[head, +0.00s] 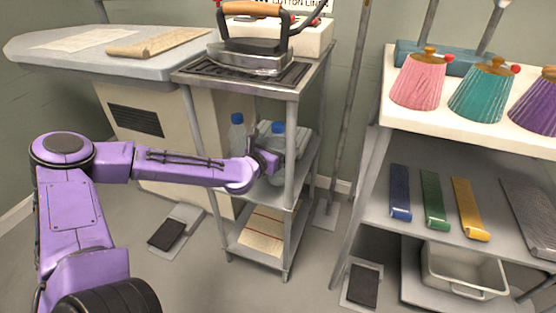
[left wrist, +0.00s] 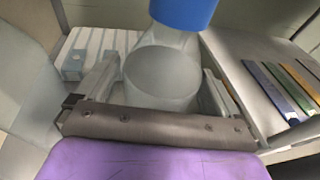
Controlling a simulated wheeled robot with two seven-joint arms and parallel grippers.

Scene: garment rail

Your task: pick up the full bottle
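Two clear bottles with blue caps stand upright on the middle shelf of the metal stand. One bottle (head: 237,134) is at the left. The other bottle (head: 277,139) is at the right, with my left gripper (head: 268,162) at its side. In the left wrist view this bottle (left wrist: 160,75) stands between the two fingers of my left gripper (left wrist: 161,85). The fingers are open, one on each side and close to it; contact is not clear. A rounded outline shows inside the bottle, but its fill level is hard to tell. My right gripper is not in view.
An iron (head: 252,50) rests on the stand's top rack (head: 290,78), above the bottles. The stand's posts frame the shelf closely. An ironing board (head: 90,62) is at the left. A shelf unit (head: 430,122) with coloured cones stands at the right.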

